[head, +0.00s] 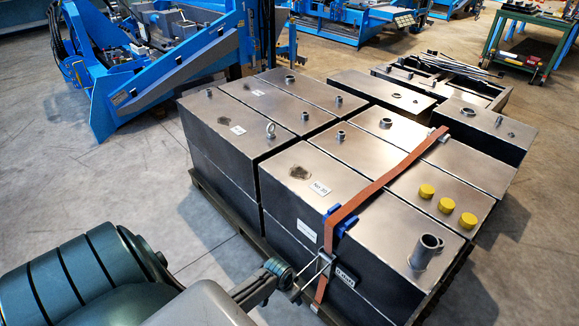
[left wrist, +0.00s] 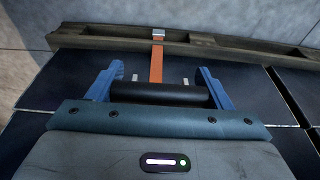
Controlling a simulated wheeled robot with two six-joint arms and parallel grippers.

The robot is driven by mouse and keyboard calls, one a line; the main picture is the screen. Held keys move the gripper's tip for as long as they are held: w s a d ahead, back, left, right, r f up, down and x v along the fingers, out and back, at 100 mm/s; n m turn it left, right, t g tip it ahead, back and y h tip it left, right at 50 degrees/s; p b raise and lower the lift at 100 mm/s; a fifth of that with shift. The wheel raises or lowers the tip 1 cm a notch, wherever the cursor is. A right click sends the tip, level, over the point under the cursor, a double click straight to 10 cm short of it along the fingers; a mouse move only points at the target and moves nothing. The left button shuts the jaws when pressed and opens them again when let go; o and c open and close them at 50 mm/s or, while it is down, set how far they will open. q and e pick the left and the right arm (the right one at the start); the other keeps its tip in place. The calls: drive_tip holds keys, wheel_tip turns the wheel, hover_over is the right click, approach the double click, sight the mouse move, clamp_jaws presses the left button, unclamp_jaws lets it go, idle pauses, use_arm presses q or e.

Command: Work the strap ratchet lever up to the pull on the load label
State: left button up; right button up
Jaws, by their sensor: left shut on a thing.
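An orange strap (head: 379,183) runs over the metal boxes and down the front face of the near one. Its metal ratchet (head: 322,262) sits on that face below a blue edge guard (head: 347,225). My left gripper (head: 283,272) is at the ratchet. In the left wrist view it is shut on the dark bar of the ratchet lever (left wrist: 158,95), between its blue fingers. A white label (head: 345,277) is right of the ratchet, its print too small to read surely. Another label (head: 306,231) is up to the left. My right gripper is not in view.
The boxes stand on a wooden pallet (left wrist: 230,48), where the strap's lower end meets a metal fitting (left wrist: 159,33). Yellow caps (head: 447,205) and a pipe stub (head: 426,250) stand on the near boxes. Floor at left is open before a blue machine (head: 180,80).

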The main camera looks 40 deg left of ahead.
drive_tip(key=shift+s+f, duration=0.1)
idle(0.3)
use_arm(q)
drive_tip(key=o, duration=1.4)
drive_tip(key=shift+s+r, duration=0.1)
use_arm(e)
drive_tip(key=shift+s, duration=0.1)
use_arm(q)
drive_tip(key=shift+r, duration=0.2)
drive_tip(key=p+v, duration=0.1)
drive_tip(key=v, duration=0.9)
drive_tip(key=shift+s+r, duration=0.2)
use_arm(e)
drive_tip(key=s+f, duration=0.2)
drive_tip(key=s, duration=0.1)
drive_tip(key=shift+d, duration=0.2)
